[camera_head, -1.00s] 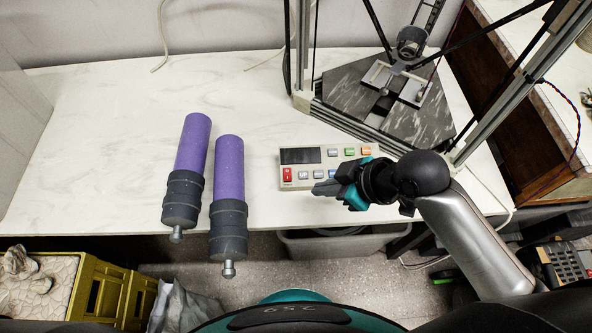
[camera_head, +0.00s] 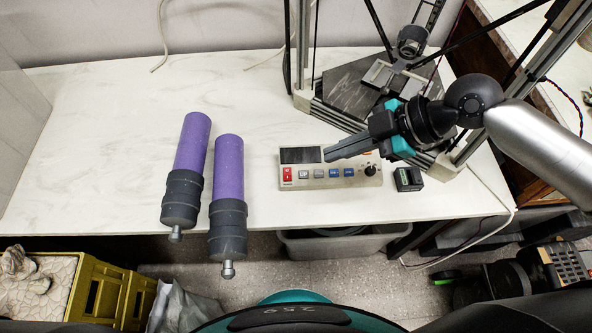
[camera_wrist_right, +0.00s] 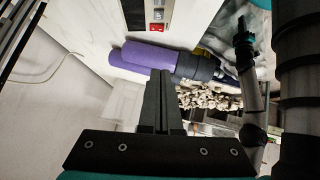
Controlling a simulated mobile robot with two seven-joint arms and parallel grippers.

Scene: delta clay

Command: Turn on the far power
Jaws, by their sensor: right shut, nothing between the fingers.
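A beige control box (camera_head: 318,185) lies near the table's front edge, with a dark display, a red switch (camera_head: 287,174) at its left, a row of buttons and a black knob (camera_head: 370,170). The red switch also shows in the right wrist view (camera_wrist_right: 157,28). My right gripper (camera_head: 327,156) is shut and empty. A small black box with a green part (camera_head: 408,179) sits right of the control box.
A delta-frame machine (camera_head: 350,90) stands at the back right. The white table (camera_head: 90,130) is clear at the left.

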